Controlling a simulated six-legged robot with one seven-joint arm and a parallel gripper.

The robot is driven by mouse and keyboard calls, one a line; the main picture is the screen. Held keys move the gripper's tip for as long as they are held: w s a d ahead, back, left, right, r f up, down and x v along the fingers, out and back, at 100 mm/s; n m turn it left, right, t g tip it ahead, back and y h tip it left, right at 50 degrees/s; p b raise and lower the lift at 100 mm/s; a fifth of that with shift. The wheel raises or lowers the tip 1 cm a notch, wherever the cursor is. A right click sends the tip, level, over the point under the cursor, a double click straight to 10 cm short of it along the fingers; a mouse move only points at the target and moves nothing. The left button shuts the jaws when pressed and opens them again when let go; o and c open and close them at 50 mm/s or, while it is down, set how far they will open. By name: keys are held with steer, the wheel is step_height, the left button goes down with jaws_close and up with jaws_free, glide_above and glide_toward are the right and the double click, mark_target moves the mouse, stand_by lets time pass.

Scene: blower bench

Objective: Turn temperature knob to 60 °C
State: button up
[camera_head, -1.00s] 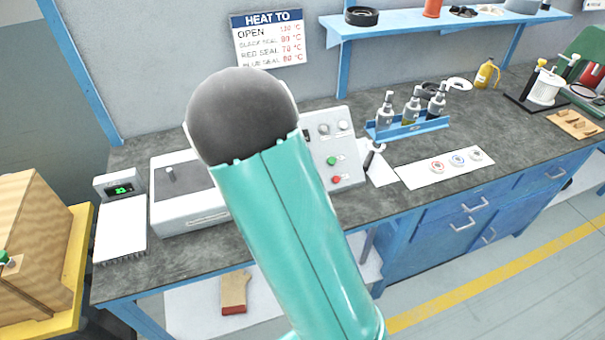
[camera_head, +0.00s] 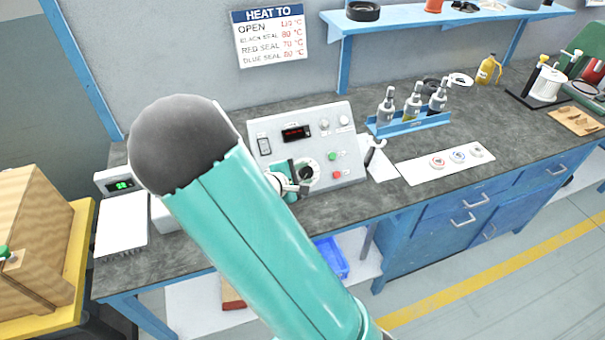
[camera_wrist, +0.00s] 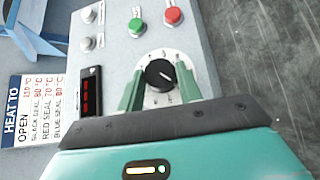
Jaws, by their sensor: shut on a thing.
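The control panel (camera_head: 345,115) is a light grey sloped box on the bench. Its black temperature knob (camera_wrist: 160,75) has a white pointer line and sits on a pale round dial in the wrist view. My gripper (camera_wrist: 160,88) is at the knob, with green fingers on both sides of it, shut on it. In the head view my gripper (camera_head: 298,180) shows at the panel's lower left, partly hidden by my arm. The red display (camera_head: 296,132) is lit, but its digits are too small to read; it also shows in the wrist view (camera_wrist: 91,91).
Green (camera_wrist: 137,27) and red (camera_wrist: 173,16) buttons sit close to the knob. A rocker switch (camera_head: 265,145) is at the panel's left. A "HEAT TO" sign (camera_head: 271,38) hangs behind.

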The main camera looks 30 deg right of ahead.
steer(key=shift+d, duration=0.15)
steer(key=o, duration=1)
steer(key=shift+a+r, duration=0.1)
steer(key=shift+a, duration=0.3)
steer(key=v, duration=1.3)
steer(key=shift+s+r, duration=0.1)
steer(key=shift+s, duration=0.05)
